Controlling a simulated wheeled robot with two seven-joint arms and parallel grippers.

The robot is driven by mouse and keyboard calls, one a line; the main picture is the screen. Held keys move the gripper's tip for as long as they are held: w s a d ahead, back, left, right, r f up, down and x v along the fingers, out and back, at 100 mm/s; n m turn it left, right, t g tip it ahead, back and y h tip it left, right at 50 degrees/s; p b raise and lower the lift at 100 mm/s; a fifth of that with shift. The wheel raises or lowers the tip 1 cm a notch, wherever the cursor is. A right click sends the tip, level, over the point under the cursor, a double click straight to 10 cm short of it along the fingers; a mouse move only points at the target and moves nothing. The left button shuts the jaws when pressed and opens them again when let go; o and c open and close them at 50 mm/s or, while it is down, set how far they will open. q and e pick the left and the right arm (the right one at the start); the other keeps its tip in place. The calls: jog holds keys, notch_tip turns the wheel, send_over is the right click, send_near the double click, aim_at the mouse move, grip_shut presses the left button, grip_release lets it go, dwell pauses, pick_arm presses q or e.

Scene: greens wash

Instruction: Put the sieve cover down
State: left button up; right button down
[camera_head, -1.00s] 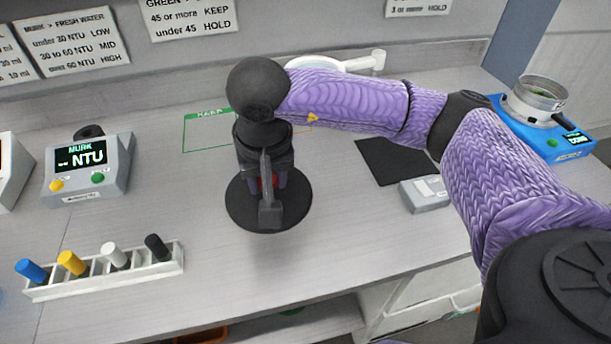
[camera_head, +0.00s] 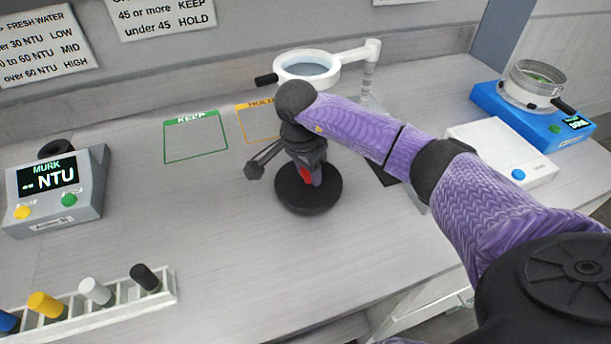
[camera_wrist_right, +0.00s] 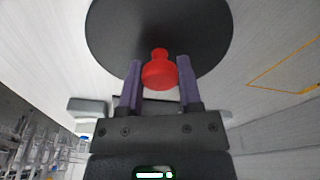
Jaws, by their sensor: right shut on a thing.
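The sieve cover (camera_head: 296,203) is a flat black disc with a red knob (camera_wrist_right: 159,72). My right gripper (camera_head: 307,175) is over its middle, its fingers on either side of the knob and shut on it. In the right wrist view, the disc (camera_wrist_right: 110,35) fills the top middle. It looks level, low over the counter; I cannot tell whether it touches. The sieve (camera_head: 537,83), a metal ring with green bits inside, sits uncovered on a blue device at the far right. My left gripper is out of view.
Green KEEP (camera_head: 195,137) and orange HOLD (camera_head: 258,124) outlines lie empty behind the cover. A ring magnifier (camera_head: 307,68) stands behind my arm. A white device (camera_head: 500,150) is to the right, the MURK meter (camera_head: 55,190) left, a capped-vial rack (camera_head: 90,312) front left.

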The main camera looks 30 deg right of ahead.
aim_at(301, 186)
jog(key=shift+f, duration=0.3)
jog(key=shift+f, duration=0.15)
jog(key=shift+c, duration=1.4)
grip_release()
jog(key=shift+r, duration=0.45)
notch_tip(301, 186, up, 11)
jog(key=a+p, duration=0.1)
jog(key=p, duration=0.1)
jog(key=shift+a+r+p, duration=0.2)
jog(key=shift+a+p, duration=0.1)
jog(key=shift+a, duration=0.05)
jog(key=shift+s, duration=0.1)
